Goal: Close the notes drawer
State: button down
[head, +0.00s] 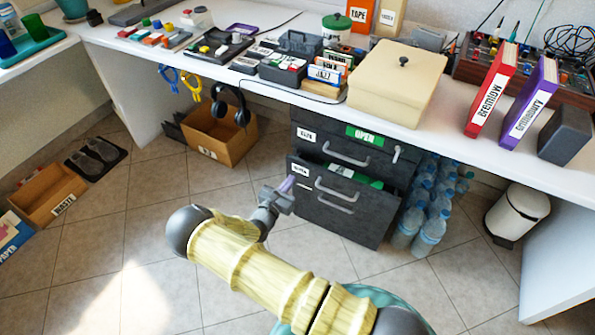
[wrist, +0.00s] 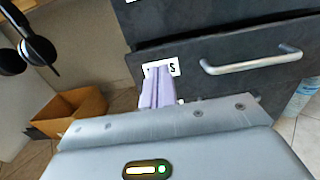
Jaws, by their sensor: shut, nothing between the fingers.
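A dark grey drawer unit (head: 310,118) stands under the table in the head view. Its lower drawer (head: 345,215) is pulled out, with a green item visible inside behind the front. That drawer has a silver bar handle (head: 337,189) and a white label too small or covered to read; the wrist view shows the drawer front (wrist: 225,85) and handle (wrist: 250,62). The upper drawer (head: 345,150) has a handle and a green "OPEN" tag. My gripper (head: 287,185) is shut and empty, its pale purple fingers (wrist: 158,88) in front of the lower drawer's label, left of the handle. Contact cannot be told.
Water bottles (head: 432,215) stand right of the drawer unit. A cardboard box (head: 215,135) is on the floor to the left, with headphones (head: 230,105) hanging above it. A white bin (head: 515,213) is farther right. The tiled floor in front is clear.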

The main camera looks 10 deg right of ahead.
jog(key=p+v, duration=0.1)
jog(key=v, duration=0.6)
jog(key=shift+s, duration=0.25)
jog(key=shift+a, duration=0.1)
jog(key=s+d+r+m+g, duration=0.95)
jog(key=d+m+g, duration=0.25)
jog(key=m+g, duration=0.25)
jog(key=s+r+m+t+y, duration=0.1)
jog(key=s+r+m+y, duration=0.4)
jog(key=r+m, duration=0.2)
jog(key=s+d+r+m+t+y, duration=0.1)
jog(key=s+r+m+y, duration=0.4)
jog(key=r+m, duration=0.2)
notch_tip(320, 180, up, 3)
jog(key=shift+f+y, duration=0.25)
jog(key=shift+y, duration=0.05)
jog(key=shift+m+t, duration=0.25)
